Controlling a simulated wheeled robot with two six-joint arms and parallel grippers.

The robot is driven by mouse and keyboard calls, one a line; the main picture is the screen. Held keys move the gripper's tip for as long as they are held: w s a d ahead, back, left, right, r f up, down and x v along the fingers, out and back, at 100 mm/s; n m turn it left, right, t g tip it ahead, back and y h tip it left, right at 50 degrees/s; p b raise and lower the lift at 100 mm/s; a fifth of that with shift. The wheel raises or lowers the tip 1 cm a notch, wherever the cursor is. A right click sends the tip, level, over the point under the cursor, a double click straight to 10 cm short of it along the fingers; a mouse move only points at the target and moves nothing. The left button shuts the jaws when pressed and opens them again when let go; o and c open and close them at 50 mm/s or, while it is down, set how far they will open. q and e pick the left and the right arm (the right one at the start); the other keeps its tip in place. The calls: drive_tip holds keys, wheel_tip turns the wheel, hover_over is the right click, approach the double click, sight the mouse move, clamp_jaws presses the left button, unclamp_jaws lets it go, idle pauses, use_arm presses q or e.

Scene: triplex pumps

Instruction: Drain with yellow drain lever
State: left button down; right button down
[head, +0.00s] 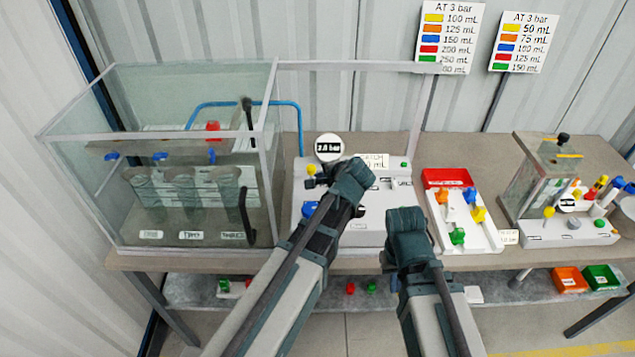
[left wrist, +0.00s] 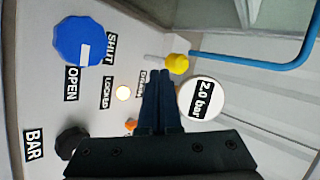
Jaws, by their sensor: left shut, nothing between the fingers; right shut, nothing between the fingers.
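The yellow drain lever (head: 311,170) has a round yellow knob and stands at the left of the white control panel (head: 372,228). In the left wrist view its yellow knob (left wrist: 177,64) sits on a grey stem, just beyond my fingertips, next to the "DRAIN" label (left wrist: 141,84). My left gripper (head: 318,183) is shut and empty, close to the lever; whether it touches is unclear. Its dark fingers (left wrist: 161,74) partly cover the panel. The round gauge (head: 329,148) reads 2.0 bar. My right gripper (head: 388,261) is shut and empty, in front of the panel.
A glass tank (head: 90,190) with vessels stands left of the panel. A blue knob (left wrist: 78,41) between "SHUT" and "OPEN" and a black knob (left wrist: 70,142) are nearby. A tray (head: 460,215) of coloured parts and a smaller device (head: 550,240) stand right.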

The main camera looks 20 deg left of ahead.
use_arm(q)
drive_tip(key=shift+w+a+r, duration=0.1)
drive_tip(key=shift+w+a, duration=0.5)
drive_tip(key=shift+a, duration=0.05)
drive_tip(key=shift+d, duration=0.1)
use_arm(e)
drive_tip(key=shift+w+a+r, duration=0.15)
drive_tip(key=shift+a, duration=0.4)
use_arm(q)
drive_tip(key=shift+r, duration=0.1)
use_arm(e)
drive_tip(key=shift+r, duration=0.1)
